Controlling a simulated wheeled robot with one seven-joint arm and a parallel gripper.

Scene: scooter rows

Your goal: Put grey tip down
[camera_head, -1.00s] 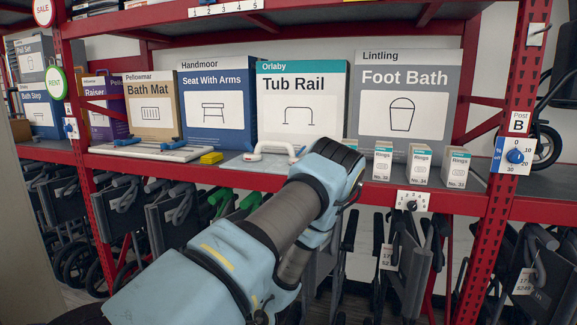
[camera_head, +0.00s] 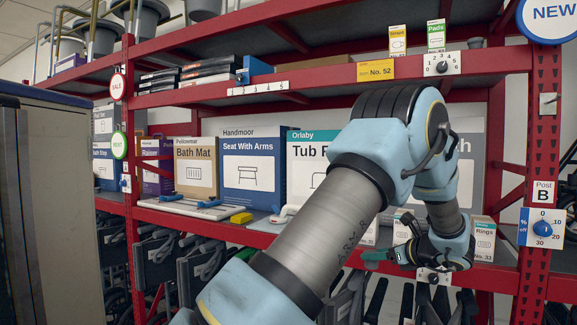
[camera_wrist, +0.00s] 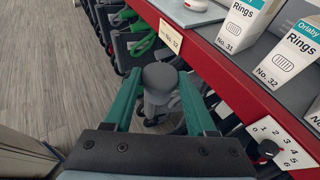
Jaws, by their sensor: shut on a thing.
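My gripper (camera_wrist: 159,88) has green fingers that are shut on the grey tip (camera_wrist: 160,76), a dark grey rounded cap with a narrower grey part below it. In the wrist view the tip is held out over the aisle, beside the red shelf edge, with the grey floor far below. In the head view my gripper (camera_head: 378,257) is at the front edge of the lower shelf, right of the middle. The held tip is not clear to see there.
White Rings boxes (camera_wrist: 247,20) stand near the shelf's front edge (camera_wrist: 212,62). A numbered dial plate (camera_wrist: 280,142) is on that edge. Folded wheeled frames hang below. A small grey piece (camera_head: 475,43) stands on the upper shelf, right of the Pads box (camera_head: 436,36).

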